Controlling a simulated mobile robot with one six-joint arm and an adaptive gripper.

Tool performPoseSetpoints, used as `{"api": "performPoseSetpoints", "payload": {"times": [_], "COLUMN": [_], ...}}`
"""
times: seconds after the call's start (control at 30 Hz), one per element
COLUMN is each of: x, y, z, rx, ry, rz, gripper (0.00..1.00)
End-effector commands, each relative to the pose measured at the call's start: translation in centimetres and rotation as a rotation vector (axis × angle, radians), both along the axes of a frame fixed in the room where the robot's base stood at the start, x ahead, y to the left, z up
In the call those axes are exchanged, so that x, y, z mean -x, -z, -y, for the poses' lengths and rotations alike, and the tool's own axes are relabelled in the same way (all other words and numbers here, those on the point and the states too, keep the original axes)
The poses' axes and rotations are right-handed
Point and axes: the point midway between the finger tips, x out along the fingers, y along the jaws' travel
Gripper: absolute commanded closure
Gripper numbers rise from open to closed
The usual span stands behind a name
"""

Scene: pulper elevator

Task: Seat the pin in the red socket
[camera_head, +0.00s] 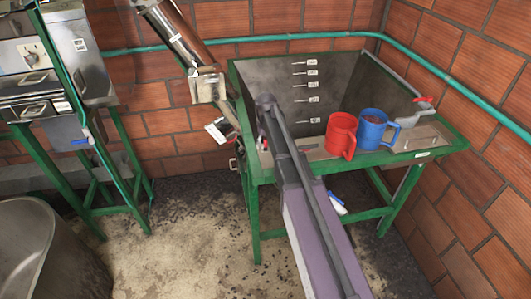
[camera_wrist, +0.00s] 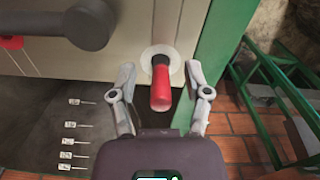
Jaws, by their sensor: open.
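In the wrist view, my gripper (camera_wrist: 160,78) is open, with one finger on each side of a red, rounded cylinder (camera_wrist: 160,92). Gaps show between the cylinder and both fingers. The cylinder is at a pale round collar (camera_wrist: 151,56) on the light metal ledge (camera_wrist: 128,58). A pale pinkish bar (camera_wrist: 167,20) extends beyond the collar. I cannot tell whether the red cylinder is the pin's grip or the socket. In the head view, my arm hides most of this spot, and my gripper is not clearly seen.
A red mug (camera_head: 341,137) and a blue mug (camera_head: 373,129) stand on the tank's front ledge. The tank's green frame (camera_head: 440,146) is close to the brick wall (camera_head: 470,110). A metal chute (camera_head: 178,38) stands left.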

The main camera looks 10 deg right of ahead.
Motion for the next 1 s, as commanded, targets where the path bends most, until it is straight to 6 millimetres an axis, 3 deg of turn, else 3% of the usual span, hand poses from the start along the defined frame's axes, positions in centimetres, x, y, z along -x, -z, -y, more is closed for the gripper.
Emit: {"api": "performPoseSetpoints", "payload": {"times": [0.4, 0.47, 0.63, 1.0], "x": [0.00, -0.01, 0.00, 0.01], "y": [-0.03, -0.03, -0.03, -0.04], "z": [0.00, 0.00, -0.01, 0.00], "rx": [0.000, 0.000, 0.000, 0.000], "ry": [0.000, 0.000, 0.000, 0.000], "rz": [0.000, 0.000, 0.000, 0.000], "gripper": [0.37, 0.49, 1.00, 1.00]}}
